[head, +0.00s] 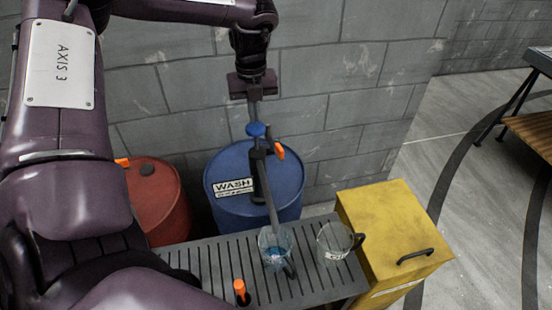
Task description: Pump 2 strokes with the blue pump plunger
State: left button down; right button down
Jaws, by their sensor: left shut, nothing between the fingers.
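The pump's blue plunger knob (256,130) stands above the blue drum (225,192) with the white WASH label. The dark pump body (258,160) has an orange part (279,152) at its side, and a grey spout (268,203) slopes down to a clear jug (276,238). Some blue liquid shows in that jug, which stands on the slatted grey bench. My left gripper (255,115) is shut and empty, pointing down right above the knob; I cannot tell whether its tips touch it. My right gripper is out of view.
A second clear jug (336,240) stands to the right on the slatted bench (212,262). A red drum (157,200) is at left, partly behind my arm. A yellow box (395,226) is at right, and a block wall (340,110) stands close behind. An orange-topped piece (240,288) sticks up from the bench.

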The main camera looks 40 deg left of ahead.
aim_at(254, 126)
pick_arm(q)
jog(key=shift+f, duration=0.15)
dwell(0.5)
jog(key=shift+s+f+b, duration=0.1)
jog(key=shift+f+b, duration=2.6)
jog(key=shift+f, duration=0.85)
jog(key=shift+r, duration=0.1)
jog(key=shift+r+p, duration=2.2)
jog(key=shift+r, duration=1.4)
notch_tip(254, 126, up, 6)
jog(key=p, duration=0.4)
